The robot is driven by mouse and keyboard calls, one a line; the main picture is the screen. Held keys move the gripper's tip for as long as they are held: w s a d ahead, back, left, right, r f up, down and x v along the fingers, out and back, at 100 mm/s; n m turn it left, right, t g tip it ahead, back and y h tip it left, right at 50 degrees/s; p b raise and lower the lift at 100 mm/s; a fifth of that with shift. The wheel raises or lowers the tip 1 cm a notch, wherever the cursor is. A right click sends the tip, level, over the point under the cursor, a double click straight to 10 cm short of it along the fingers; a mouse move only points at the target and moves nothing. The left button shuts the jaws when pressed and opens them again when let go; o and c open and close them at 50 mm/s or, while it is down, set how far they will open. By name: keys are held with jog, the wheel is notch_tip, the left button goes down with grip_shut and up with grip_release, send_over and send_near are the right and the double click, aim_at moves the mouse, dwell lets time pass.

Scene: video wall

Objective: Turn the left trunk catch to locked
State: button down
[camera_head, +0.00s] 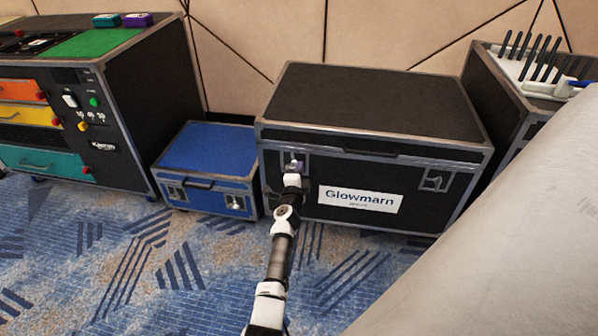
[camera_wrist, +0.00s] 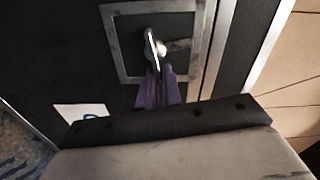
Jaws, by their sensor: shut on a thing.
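The black trunk (camera_head: 375,105) with metal edges and a white "Glowmarn" label stands against the wall, lid down. My gripper (camera_head: 294,168) is at its front left, over the left catch. In the wrist view the left catch has a square metal frame (camera_wrist: 119,45) and a shiny turning piece (camera_wrist: 153,45) in its middle. The purple fingertips of my gripper (camera_wrist: 157,76) are closed on the near end of this piece. I cannot tell its locked position. The right catch (camera_head: 435,180) is free, at the trunk's front right.
A smaller blue case (camera_head: 210,150) stands close on the left of the trunk. A black cabinet (camera_head: 150,90) with coloured drawers is farther left. Another black case (camera_head: 490,85) is at the right. The patterned carpet (camera_head: 150,270) in front is clear.

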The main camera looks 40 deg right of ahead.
jog(key=shift+f+m+b, duration=0.25)
jog(key=shift+m+b, duration=0.05)
jog(key=shift+m, duration=0.7)
jog(key=c, duration=1.6)
grip_release()
jog(key=shift+s+a, duration=0.1)
